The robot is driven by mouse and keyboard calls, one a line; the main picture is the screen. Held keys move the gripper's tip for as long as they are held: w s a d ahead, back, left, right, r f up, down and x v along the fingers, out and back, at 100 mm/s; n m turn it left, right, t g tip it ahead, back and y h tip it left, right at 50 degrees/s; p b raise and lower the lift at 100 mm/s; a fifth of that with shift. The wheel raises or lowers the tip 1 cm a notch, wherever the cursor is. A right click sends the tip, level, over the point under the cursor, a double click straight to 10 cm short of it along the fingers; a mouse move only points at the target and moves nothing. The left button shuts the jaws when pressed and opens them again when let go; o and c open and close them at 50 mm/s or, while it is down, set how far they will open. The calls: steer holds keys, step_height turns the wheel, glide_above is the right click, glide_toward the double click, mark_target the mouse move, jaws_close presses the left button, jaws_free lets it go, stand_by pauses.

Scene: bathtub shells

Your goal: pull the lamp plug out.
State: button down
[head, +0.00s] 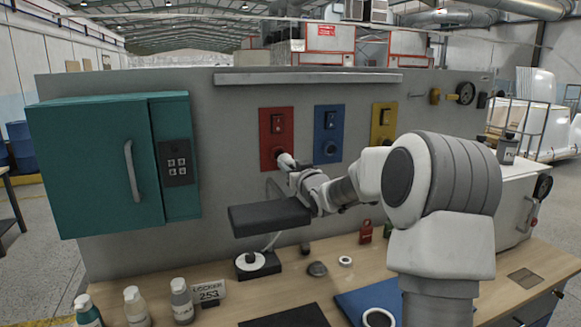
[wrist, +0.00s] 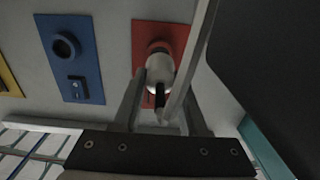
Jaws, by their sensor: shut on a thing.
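The lamp plug (wrist: 158,76) is white with a dark end and sits between my gripper fingers (wrist: 160,92) in the wrist view. It is right in front of the round socket of the red panel (wrist: 178,40); I cannot tell whether it is seated or how deep. In the head view my gripper (head: 286,161) is at the lower part of the red panel (head: 277,124) and hides most of the plug and socket. My gripper is shut on the plug. The lamp has a dark flat head (head: 268,216) above a dark base (head: 257,266) on the bench.
A blue panel (head: 329,122) and a yellow panel (head: 383,118) are right of the red one. The lamp head is close below my gripper. A teal locker (head: 90,165) is at left; bottles (head: 135,305) stand at the bench's front left. A blue mat (head: 358,300) lies in front.

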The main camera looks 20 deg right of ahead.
steer(key=shift+s+b, duration=0.6)
steer(key=shift+s, duration=1.95)
